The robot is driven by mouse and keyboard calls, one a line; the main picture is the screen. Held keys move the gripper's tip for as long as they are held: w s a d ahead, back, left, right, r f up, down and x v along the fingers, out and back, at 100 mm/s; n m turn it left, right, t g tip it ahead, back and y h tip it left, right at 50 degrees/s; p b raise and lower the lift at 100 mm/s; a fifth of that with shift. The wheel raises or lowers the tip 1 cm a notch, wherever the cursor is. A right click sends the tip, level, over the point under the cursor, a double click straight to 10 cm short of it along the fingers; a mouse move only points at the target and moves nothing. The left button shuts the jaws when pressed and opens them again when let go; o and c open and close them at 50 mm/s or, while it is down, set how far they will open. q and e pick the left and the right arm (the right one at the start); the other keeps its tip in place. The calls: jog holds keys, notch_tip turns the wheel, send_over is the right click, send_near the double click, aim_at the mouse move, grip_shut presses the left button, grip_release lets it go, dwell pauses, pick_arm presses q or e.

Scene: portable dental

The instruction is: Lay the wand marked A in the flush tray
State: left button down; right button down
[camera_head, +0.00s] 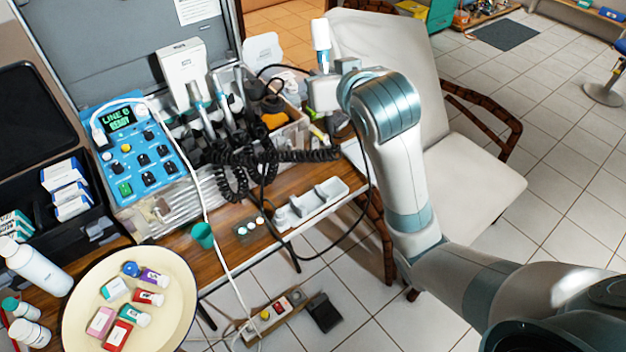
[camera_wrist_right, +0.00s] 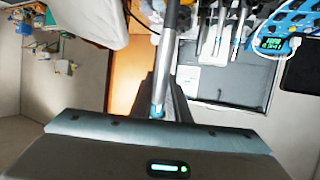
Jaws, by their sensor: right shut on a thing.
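My right gripper (camera_head: 322,88) is shut on an upright wand (camera_head: 321,36) with a white top, held above the right end of the equipment case. In the right wrist view, the wand's metal shaft (camera_wrist_right: 169,42) runs down between the fingers of the gripper (camera_wrist_right: 160,100). No letter on it is readable. A dark hose hangs below my gripper. A pale grey tray with shaped hollows (camera_head: 312,204), apparently the flush tray, lies empty at the table's front edge, below and left of my gripper. My left gripper is out of view.
Other wands (camera_head: 222,95) stand in the case beside coiled black hoses (camera_head: 240,155). The blue control panel (camera_head: 133,150) has a lit green display. A chair (camera_head: 465,180) stands to the right.

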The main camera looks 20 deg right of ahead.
jog(key=shift+w+a+f, duration=0.2)
jog(key=shift+w+a, duration=0.15)
jog(key=w+a+f+m+g+p, duration=0.1)
jog(key=w+a+f+g+p, duration=0.15)
jog(key=a+f+g, duration=0.4)
jog(key=w+a+f+m+g+p, duration=0.1)
jog(key=w+a+f+p, duration=0.2)
jog(key=f, duration=0.7)
jog(key=d+f+m+g+p, duration=0.1)
jog(key=d+f+m+g, duration=0.1)
jog(key=f, duration=0.4)
jog(key=s+d+f+m+g+y+p, duration=0.1)
jog(key=d+f+m+g, duration=0.1)
jog(key=d+f+m, duration=0.2)
jog(key=s+d+f+m+g+y+p, duration=0.1)
jog(key=d+f+m+g, duration=0.1)
jog(key=f+m, duration=0.4)
jog(key=shift+d+f+p, duration=0.35)
jog(key=shift+d+f, duration=0.15)
jog(key=shift+f, duration=0.45)
jog(key=shift+f, duration=0.1)
